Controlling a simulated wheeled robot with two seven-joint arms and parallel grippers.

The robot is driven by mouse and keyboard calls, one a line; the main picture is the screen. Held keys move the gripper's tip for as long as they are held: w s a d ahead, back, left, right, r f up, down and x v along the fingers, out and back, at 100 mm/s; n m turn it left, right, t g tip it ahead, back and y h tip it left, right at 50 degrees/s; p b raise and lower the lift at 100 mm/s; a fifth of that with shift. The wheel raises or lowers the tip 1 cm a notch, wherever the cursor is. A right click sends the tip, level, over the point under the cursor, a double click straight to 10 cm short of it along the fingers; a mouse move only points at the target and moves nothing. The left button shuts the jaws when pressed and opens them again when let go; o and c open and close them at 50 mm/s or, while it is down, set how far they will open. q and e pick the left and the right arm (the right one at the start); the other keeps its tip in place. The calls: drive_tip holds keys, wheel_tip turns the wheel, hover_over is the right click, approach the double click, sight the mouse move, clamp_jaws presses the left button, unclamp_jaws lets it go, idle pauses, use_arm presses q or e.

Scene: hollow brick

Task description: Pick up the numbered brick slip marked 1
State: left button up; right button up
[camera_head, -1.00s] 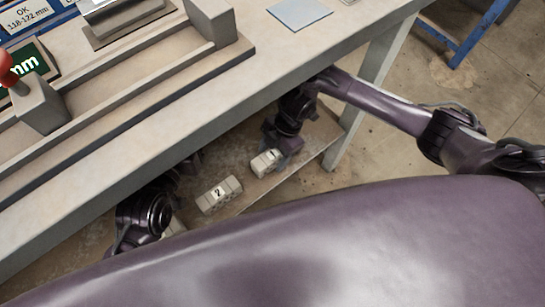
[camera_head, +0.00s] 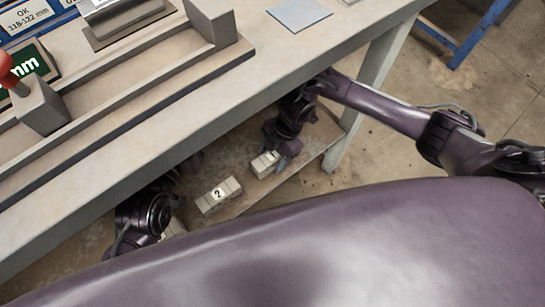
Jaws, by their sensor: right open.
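Several pale brick slips lie on the low shelf under the table. One brick slip (camera_head: 262,166) lies at the right; it has a white label whose mark is too small to read. My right gripper (camera_head: 280,154) is open and low, right beside this slip's right end; I cannot tell whether it touches. The brick slip marked 2 (camera_head: 211,201) lies left of it. A third slip (camera_head: 174,229) is mostly hidden by my body and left arm, with no number visible. My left gripper (camera_head: 163,200) is mostly hidden by the table edge and its own arm; its fingers cannot be made out.
The table's front edge (camera_head: 205,130) overhangs the low shelf (camera_head: 240,205). On the tabletop are a long grey channel fixture (camera_head: 150,85) and a blue-grey plate (camera_head: 299,14).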

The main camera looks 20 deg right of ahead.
drive_tip(key=c, duration=1.2)
drive_tip(key=shift+r, duration=0.15)
